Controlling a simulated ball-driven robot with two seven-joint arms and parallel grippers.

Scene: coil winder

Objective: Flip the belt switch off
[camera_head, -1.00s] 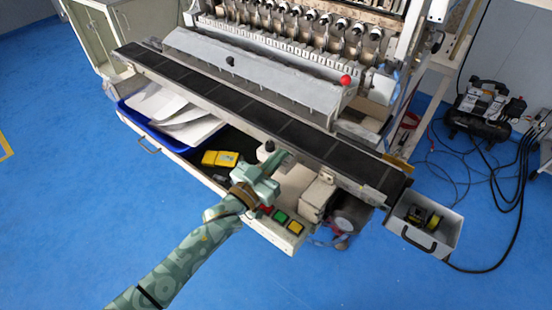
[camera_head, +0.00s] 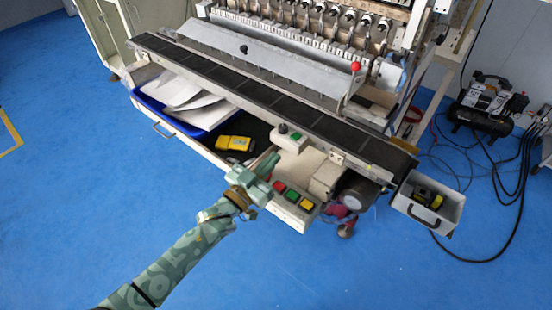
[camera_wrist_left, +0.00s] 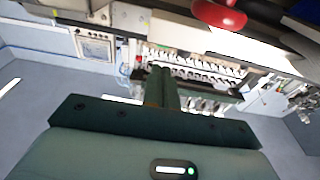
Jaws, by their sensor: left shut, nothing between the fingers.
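A small pale switch box with a black knob (camera_head: 283,128) and a green part (camera_head: 297,136) stands at the front edge of the dark conveyor belt (camera_head: 250,104) in the head view. I take it for the belt switch; its on or off position is too small to tell. My left gripper (camera_head: 273,160) is shut and empty, in front of and apart from this box, above the pale machine shelf. Its closed fingers (camera_wrist_left: 162,87) also show in the left wrist view, where the box is not identifiable. My right gripper is not in view.
A button panel (camera_head: 304,213) with red, green and yellow buttons lies just right of my left gripper. A yellow device (camera_head: 234,143) and a blue tray (camera_head: 150,103) of papers lie left. A red-knobbed lever (camera_head: 356,66) stands behind the belt. A grey bin (camera_head: 445,215) hangs at right.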

